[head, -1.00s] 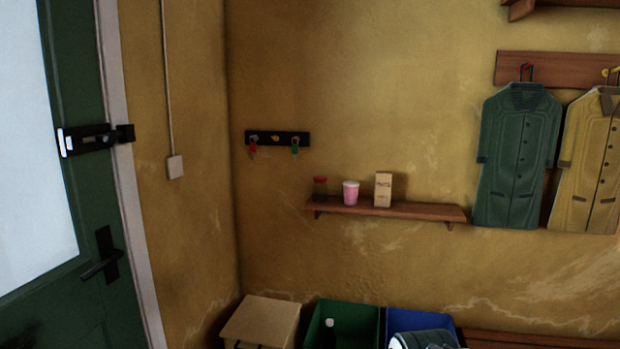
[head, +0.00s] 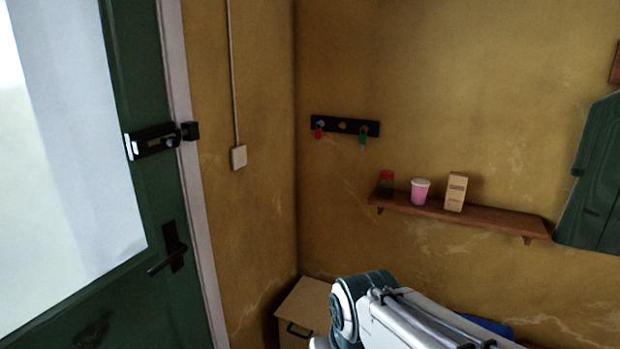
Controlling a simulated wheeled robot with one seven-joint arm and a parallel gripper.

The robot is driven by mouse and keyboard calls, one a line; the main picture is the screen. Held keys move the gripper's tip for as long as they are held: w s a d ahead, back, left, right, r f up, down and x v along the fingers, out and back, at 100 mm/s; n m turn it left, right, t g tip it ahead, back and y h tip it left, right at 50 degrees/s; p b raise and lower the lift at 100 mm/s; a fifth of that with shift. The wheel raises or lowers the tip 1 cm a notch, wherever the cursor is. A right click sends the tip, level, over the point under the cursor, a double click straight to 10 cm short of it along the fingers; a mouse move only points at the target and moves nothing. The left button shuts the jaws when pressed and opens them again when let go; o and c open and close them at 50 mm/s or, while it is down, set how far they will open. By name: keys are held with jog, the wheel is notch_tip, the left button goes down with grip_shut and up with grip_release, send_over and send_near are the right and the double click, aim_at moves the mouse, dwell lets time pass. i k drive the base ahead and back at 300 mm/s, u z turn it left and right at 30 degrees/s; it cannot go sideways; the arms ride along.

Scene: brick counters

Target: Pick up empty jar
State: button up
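A small jar (head: 386,184) with a red lid and a dark, see-through body stands upright at the left end of a wooden wall shelf (head: 480,219). I cannot tell whether it is empty. A pink cup (head: 420,192) with a white top stands just right of it, and a tan carton (head: 456,192) stands right of the cup. My arm shows at the bottom, below the shelf and apart from it. My gripper is outside the view.
A green door (head: 160,200) with a black handle is at the left. A black key rack (head: 345,126) hangs left of the shelf. A wooden box (head: 303,303) stands in the corner, and a blue bin (head: 492,326) is partly hidden behind my arm.

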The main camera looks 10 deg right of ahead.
aim_at(386, 182)
jog(key=u, duration=0.15)
jog(key=i, duration=1.4)
jog(key=z, duration=0.85)
